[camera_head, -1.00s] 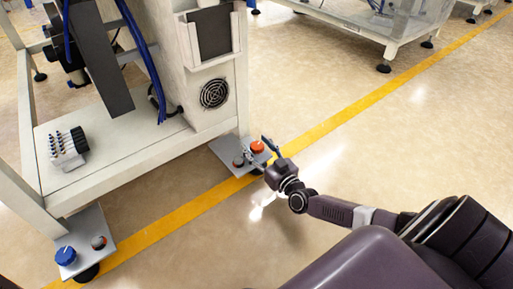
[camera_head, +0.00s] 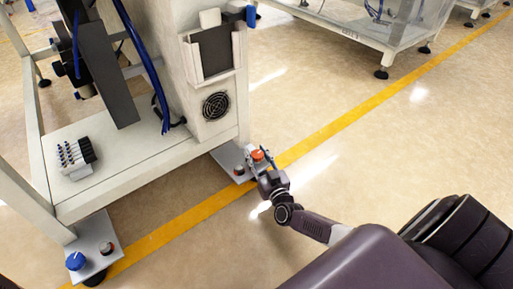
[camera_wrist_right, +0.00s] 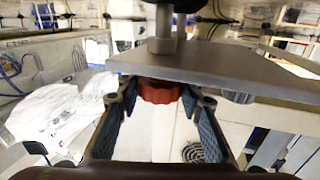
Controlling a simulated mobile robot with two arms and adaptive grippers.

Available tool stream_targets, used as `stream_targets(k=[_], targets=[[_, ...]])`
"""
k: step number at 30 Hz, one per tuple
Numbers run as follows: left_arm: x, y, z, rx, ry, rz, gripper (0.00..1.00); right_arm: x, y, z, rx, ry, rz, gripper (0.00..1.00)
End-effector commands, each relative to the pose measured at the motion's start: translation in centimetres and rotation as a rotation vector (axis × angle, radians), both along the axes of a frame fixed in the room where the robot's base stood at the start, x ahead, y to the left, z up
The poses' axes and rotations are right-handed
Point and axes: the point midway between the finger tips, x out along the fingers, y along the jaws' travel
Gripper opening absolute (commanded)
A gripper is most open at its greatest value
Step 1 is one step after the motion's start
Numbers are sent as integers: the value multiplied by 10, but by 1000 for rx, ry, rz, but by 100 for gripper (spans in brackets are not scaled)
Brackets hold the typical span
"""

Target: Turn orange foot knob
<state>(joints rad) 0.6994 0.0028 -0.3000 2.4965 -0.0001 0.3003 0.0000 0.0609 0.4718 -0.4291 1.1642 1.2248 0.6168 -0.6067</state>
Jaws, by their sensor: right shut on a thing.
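The orange foot knob (camera_head: 258,155) sits on a grey foot plate (camera_head: 226,156) at the near right corner of the machine. My right gripper (camera_head: 259,159) has a finger on each side of the knob and is shut on it. In the right wrist view the orange knob (camera_wrist_right: 159,92) lies between the two ribbed fingers (camera_wrist_right: 161,102), next to the flat foot plate (camera_wrist_right: 225,70). The fingers partly hide the knob in the head view. My left gripper is not in view.
A blue knob (camera_head: 75,261) sits on another foot plate (camera_head: 93,236) at lower left. A small dark reddish knob (camera_head: 239,171) stands beside the orange one. The machine's frame (camera_head: 150,172) rises behind. The floor (camera_head: 370,155) to the right is clear.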

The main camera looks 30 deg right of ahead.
Motion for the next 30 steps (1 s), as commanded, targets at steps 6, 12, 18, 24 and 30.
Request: stream_targets(k=[6, 12, 18, 24, 30], targets=[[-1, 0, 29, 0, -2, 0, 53, 1, -2, 6, 6, -3, -143, 10], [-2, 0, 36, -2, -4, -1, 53, 0, -3, 4, 2, -2, -233, 10], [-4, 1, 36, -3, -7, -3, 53, 0, -2, 1, 0, -1, -252, 10], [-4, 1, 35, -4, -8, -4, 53, 0, -2, 1, 0, -1, -250, 10], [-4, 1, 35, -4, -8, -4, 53, -1, -2, 1, 0, 0, -248, 53]])
